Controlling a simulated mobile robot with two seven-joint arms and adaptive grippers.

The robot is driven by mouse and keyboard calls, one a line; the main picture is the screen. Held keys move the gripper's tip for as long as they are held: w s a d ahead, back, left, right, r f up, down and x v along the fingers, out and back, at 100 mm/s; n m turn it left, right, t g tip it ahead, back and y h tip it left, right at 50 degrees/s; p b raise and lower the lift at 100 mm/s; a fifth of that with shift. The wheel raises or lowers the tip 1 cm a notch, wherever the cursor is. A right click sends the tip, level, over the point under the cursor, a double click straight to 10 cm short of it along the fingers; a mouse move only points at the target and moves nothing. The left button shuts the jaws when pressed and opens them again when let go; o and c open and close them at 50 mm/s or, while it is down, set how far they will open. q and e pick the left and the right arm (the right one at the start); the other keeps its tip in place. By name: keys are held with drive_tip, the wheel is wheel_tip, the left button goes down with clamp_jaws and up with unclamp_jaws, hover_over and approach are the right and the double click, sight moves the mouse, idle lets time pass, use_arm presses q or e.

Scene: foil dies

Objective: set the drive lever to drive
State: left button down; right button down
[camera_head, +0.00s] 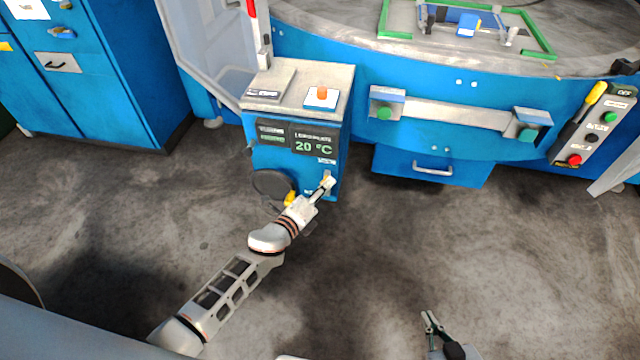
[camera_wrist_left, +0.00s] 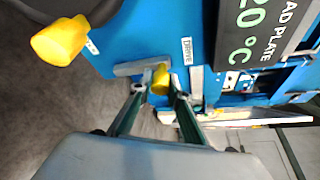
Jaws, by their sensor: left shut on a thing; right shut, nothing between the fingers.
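The drive lever is a small yellow knob (camera_wrist_left: 160,80) in a grey slot plate on the blue cabinet front, beside a white label reading DRIVE (camera_wrist_left: 187,51). My left gripper (camera_wrist_left: 162,88) is shut on this knob, one finger on each side. In the head view my left gripper (camera_head: 326,184) is at the lower right of the small blue control cabinet (camera_head: 335,140). The fingers partly hide the lever, so I cannot tell its exact setting. My right gripper (camera_head: 431,320) is shut and empty above the floor at the bottom.
A larger yellow knob (camera_wrist_left: 60,40) sits close by on the same cabinet. The display (camera_head: 312,141) reads LOAD PLATE, 20 °C. An orange button (camera_head: 322,93) is on the cabinet top. A blue drawer (camera_head: 425,166) and green buttons are to the right. The floor between is clear.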

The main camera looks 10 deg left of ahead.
use_arm(q)
drive_tip(key=shift+d+r, duration=0.1)
drive_tip(key=shift+d, duration=0.1)
idle(0.3)
drive_tip(key=c, duration=1.9)
unclamp_jaws()
drive_tip(key=shift+a, duration=0.1)
drive_tip(key=v, duration=1.2)
